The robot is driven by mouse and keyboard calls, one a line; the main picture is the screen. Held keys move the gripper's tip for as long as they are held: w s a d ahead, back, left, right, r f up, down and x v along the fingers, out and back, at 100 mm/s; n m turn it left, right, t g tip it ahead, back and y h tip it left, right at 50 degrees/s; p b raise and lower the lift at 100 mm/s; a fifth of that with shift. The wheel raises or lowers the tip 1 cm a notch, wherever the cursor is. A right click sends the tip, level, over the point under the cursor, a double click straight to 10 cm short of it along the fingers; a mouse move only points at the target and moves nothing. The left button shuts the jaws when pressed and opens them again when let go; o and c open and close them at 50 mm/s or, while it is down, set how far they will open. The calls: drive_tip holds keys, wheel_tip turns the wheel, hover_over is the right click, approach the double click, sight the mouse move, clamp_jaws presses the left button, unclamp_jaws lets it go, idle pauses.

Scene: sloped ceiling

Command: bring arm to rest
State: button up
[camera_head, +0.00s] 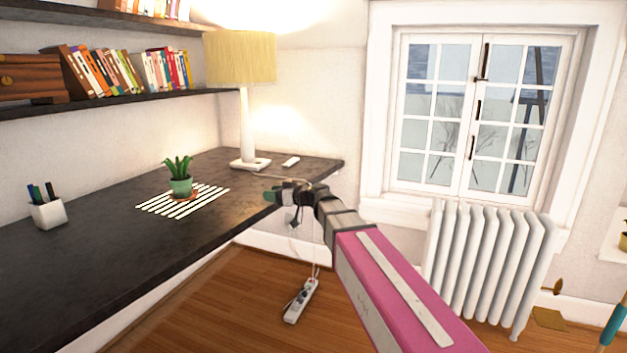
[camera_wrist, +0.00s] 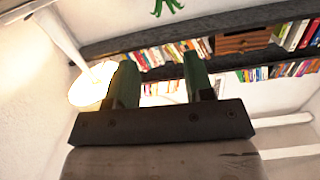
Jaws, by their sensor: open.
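My arm reaches forward from the lower right in the head view, with its pink link in front and grey joints beyond. My gripper (camera_head: 270,196) is at the arm's far end, by the front edge of the dark desk (camera_head: 110,250). In the wrist view my gripper (camera_wrist: 158,82) shows two green fingers standing well apart, with nothing between them. It is open and empty. The wrist picture is tilted, with the shelves and lamp beyond the fingers.
On the desk are a potted plant (camera_head: 180,180) on a striped mat (camera_head: 155,208), a pen cup (camera_head: 48,213) and a lamp (camera_head: 240,60). A power strip (camera_head: 301,301) lies on the floor below. A radiator (camera_head: 490,262) stands under the window. Bookshelves (camera_head: 110,103) hang above the desk.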

drive_tip(key=s+d+f+m+g+h, duration=0.2)
drive_tip(key=s+d+f+m+h, duration=0.2)
drive_tip(key=d+f, duration=0.6)
drive_tip(key=s+d+f+m+g+h, duration=0.2)
drive_tip(key=s+d+f+m+h, duration=0.2)
drive_tip(key=s+d+f, duration=0.5)
drive_tip(key=s+d+f+m+g+h, duration=0.2)
drive_tip(key=s+d+f+m+h, duration=0.2)
drive_tip(key=d+f, duration=0.9)
drive_tip(key=s+h, duration=0.2)
drive_tip(key=h, duration=0.1)
drive_tip(key=shift+s, duration=0.3)
drive_tip(key=shift+f, duration=0.1)
